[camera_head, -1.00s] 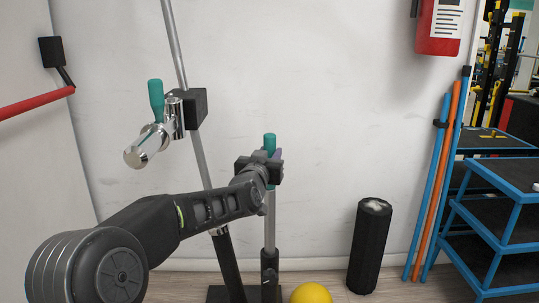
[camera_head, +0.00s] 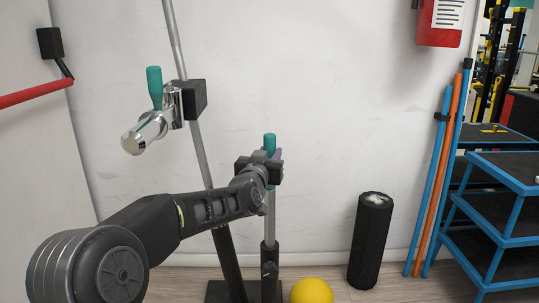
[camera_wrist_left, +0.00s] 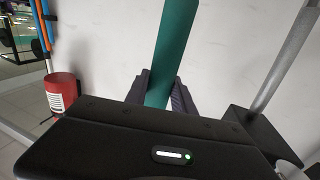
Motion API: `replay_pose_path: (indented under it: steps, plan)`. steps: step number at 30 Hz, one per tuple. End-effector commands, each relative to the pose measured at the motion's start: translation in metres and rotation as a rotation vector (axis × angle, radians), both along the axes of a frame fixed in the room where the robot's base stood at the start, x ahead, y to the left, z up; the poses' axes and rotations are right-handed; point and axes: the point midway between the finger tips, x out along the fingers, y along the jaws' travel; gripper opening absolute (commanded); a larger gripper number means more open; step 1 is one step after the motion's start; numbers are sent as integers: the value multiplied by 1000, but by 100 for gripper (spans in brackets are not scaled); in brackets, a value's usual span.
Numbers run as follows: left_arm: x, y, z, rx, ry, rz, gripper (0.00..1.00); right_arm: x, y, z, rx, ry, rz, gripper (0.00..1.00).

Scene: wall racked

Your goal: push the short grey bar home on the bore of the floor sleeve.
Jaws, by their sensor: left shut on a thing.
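The short grey bar (camera_head: 270,215) stands upright, with a teal grip (camera_head: 270,143) at its top. My left gripper (camera_head: 268,166) is shut on it at the teal part. The left wrist view also shows the teal grip (camera_wrist_left: 172,50) between the fingers. The black floor sleeve (camera_head: 269,262) stands on a dark base at the floor. The bar's lower end meets the sleeve's top in line with it; I cannot tell how deep it sits in the bore. My right gripper is not in view.
A long grey pole (camera_head: 200,150) leans just left of the bar, carrying a black clamp and a chrome bar (camera_head: 146,132). A yellow ball (camera_head: 311,291) lies right of the base. A black roller (camera_head: 370,242) and a blue shelf (camera_head: 500,190) stand farther right.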

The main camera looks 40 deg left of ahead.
Motion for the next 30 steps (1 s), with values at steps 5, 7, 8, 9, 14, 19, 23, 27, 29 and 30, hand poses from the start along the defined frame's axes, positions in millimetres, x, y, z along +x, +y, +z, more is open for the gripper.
replay_pose_path:
  steps: [5, 7, 8, 9, 14, 19, 23, 27, 29, 30]
  plan:
    - [0, 0, -4, 2, -5, 0, 0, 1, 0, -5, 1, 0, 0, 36]
    - [0, 0, -6, 2, -5, 0, 0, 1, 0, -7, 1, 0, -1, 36]
    - [0, 0, -7, 2, -5, 1, 0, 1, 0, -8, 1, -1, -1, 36]
    - [0, 0, -8, 2, -5, 1, 0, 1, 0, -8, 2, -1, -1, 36]
    - [0, 0, -12, 2, -5, 1, 0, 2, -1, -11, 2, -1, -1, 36]
    - [0, 0, -12, 2, -4, 1, 0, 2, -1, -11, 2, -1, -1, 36]
    - [0, 0, -13, 2, -4, 1, 0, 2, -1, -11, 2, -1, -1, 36]
    - [0, 0, -13, 1, -3, 0, 37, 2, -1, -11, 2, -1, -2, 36]
    - [0, 0, -13, 1, -2, 0, 42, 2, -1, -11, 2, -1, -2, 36]
    - [0, 0, -13, 1, -2, 0, 45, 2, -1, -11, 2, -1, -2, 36]
